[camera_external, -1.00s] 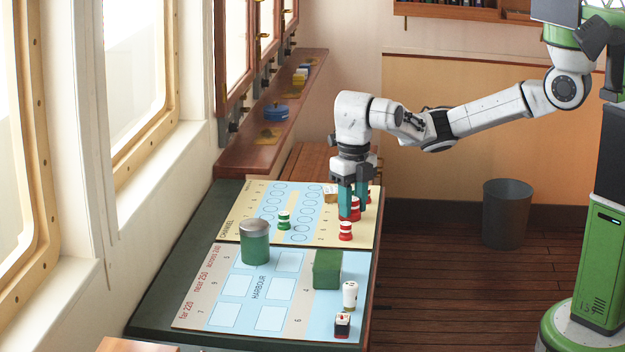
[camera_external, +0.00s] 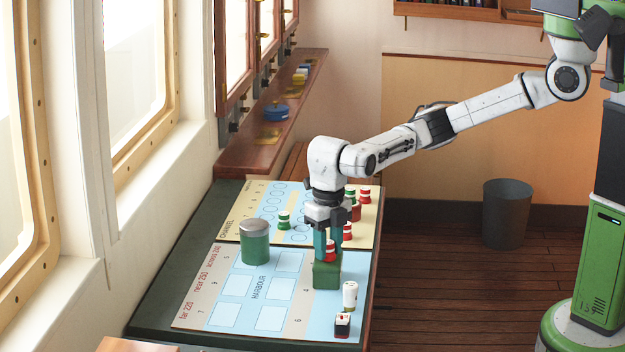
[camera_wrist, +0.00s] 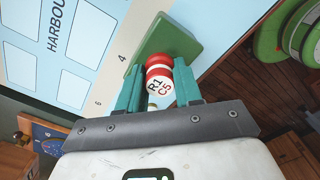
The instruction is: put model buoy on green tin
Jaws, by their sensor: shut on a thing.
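My gripper (camera_external: 327,244) is shut on a red and white model buoy (camera_external: 329,249), which is upright between its teal fingers. In the wrist view the buoy (camera_wrist: 159,82) shows a white top marked R1 C5. The green tin (camera_external: 327,276), box-shaped, lies on the blue harbour chart directly below the buoy. In the wrist view the green tin (camera_wrist: 180,40) shows behind and around the buoy. The buoy is over the tin, on it or very close above it; I cannot tell if they touch.
A green cylinder with a grey top (camera_external: 255,243) stands left on the chart. A white piece (camera_external: 350,295) and a dark, red and white block (camera_external: 342,325) stand in front. Several red or green buoys stand on the channel chart (camera_external: 239,219) behind.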

